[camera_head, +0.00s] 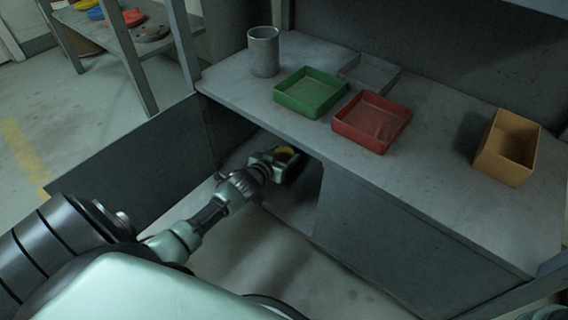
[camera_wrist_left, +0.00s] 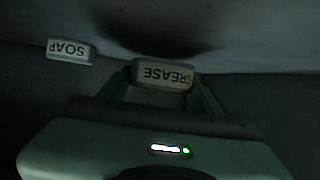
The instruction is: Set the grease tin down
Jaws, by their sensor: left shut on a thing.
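My left gripper (camera_head: 277,161) reaches into the open, dark compartment under the bench top. It is shut on the grease tin (camera_wrist_left: 163,74), whose label reads GREASE upside down in the left wrist view. My right gripper is out of view.
The compartment's door (camera_head: 125,150) stands open on the left. On the bench top (camera_head: 440,140) are a grey cup (camera_head: 263,52), a green tray (camera_head: 311,93), a red tray (camera_head: 372,122), a grey tray (camera_head: 370,72) and a tan box (camera_head: 507,147). A shelf with coloured items stands back left.

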